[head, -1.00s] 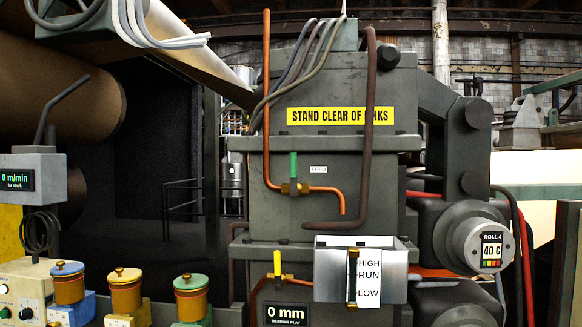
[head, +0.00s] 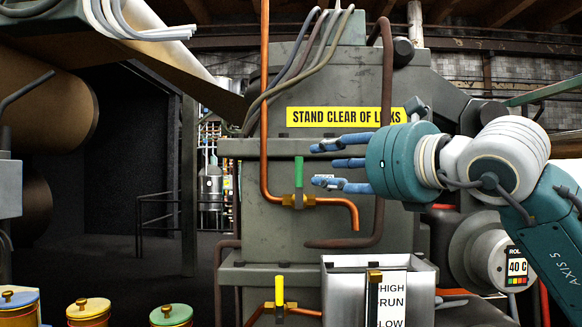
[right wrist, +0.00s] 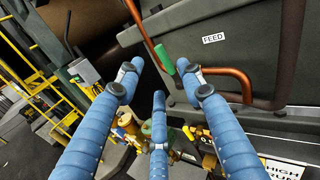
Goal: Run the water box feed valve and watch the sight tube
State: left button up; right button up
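The feed valve (head: 298,200) is a brass body on a copper pipe, with its green handle (head: 299,172) upright. The handle also shows in the right wrist view (right wrist: 165,59), near the FEED label (right wrist: 213,39). My right gripper (head: 320,165) is open and empty, its blue fingers pointing left just right of the handle, apparently apart from it. The steel water box (head: 428,290) stands lower right of the valve, below the pipe's spout. Its sight tube (head: 373,299) is beside the HIGH/RUN/LOW card (head: 393,303); I cannot read a level. My left gripper is out of view.
A yellow-handled valve (head: 279,289) sits on a lower copper pipe. A dark pipe (head: 383,215) runs down behind my right fingers. Several lidded pots (head: 171,316) stand at the lower left. The roll end reading 40 C (head: 495,262) is below my right arm.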

aim_at(299, 165)
jog(key=p+x, duration=0.2)
jog(key=x, duration=0.2)
jog(key=shift+r, duration=0.2)
jog(key=p+x, duration=0.2)
jog(key=x, duration=0.3)
jog(key=shift+w+a+f, duration=0.1)
jog(key=shift+w+a, duration=0.05)
jog(key=shift+w, duration=0.1)
jog(key=shift+w+a+f+p, duration=0.1)
jog(key=shift+w+a+p, duration=0.15)
jog(key=shift+w+p, duration=0.15)
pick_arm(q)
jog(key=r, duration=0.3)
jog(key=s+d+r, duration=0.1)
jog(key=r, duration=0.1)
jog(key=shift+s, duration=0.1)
pick_arm(e)
grip_shut()
